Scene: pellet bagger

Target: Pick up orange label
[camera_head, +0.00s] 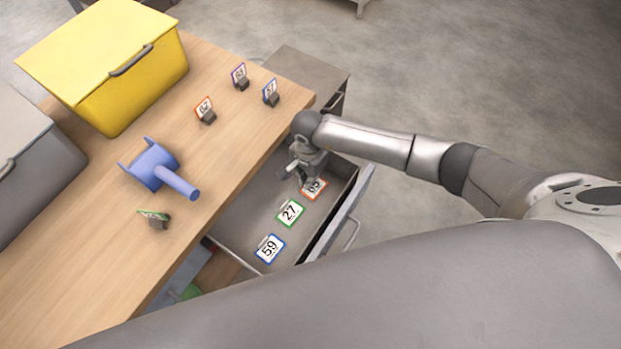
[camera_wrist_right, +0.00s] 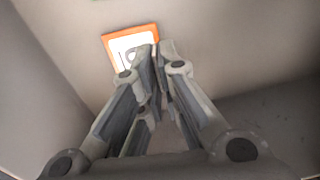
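The orange label (camera_head: 317,190) is a white card with an orange border and black digits, partly covered by my right gripper. It lies in the open drawer, at the far end of a row of labels. In the right wrist view the orange label (camera_wrist_right: 118,42) is just past the fingertips. My right gripper (camera_head: 304,180) reaches down into the drawer at its edge. In the wrist view its fingertips (camera_wrist_right: 157,52) are close together over the label's clip side, seemingly shut on it; the clip is hidden. My left gripper is not in view.
The drawer (camera_head: 240,222) also holds a green label (camera_head: 290,212) and a blue label (camera_head: 269,248). On the wooden table (camera_head: 110,225) are a blue scoop (camera_head: 160,168), several label stands, a yellow bin (camera_head: 105,62) and a grey bin (camera_head: 30,165). Drawer walls surround the gripper.

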